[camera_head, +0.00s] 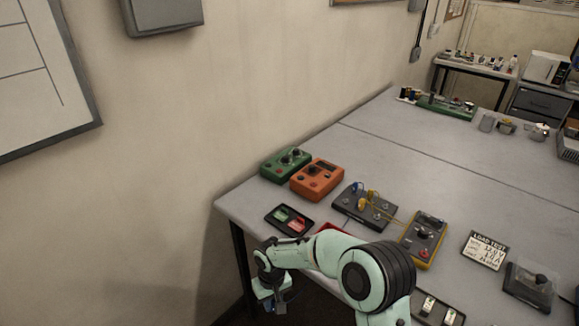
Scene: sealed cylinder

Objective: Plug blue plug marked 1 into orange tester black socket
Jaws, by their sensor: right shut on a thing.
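The orange tester (317,180) sits near the wall on the grey table, just right of a green tester. It has a dark knob and small dark fittings on its top; which one is the black socket is too small to tell. My right gripper (274,301) hangs low beyond the table's near left edge, apart from the tester. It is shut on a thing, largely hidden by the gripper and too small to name. No number 1 mark is legible. A small blue part (357,186) shows on the black board. My left gripper is out of view.
The green tester (286,164), a black tray (289,220) with green and red pieces, the black board (364,207) with yellow leads, and a multimeter (422,241) stand nearby. My right arm covers the table's near edge. The middle of the table (420,150) is clear.

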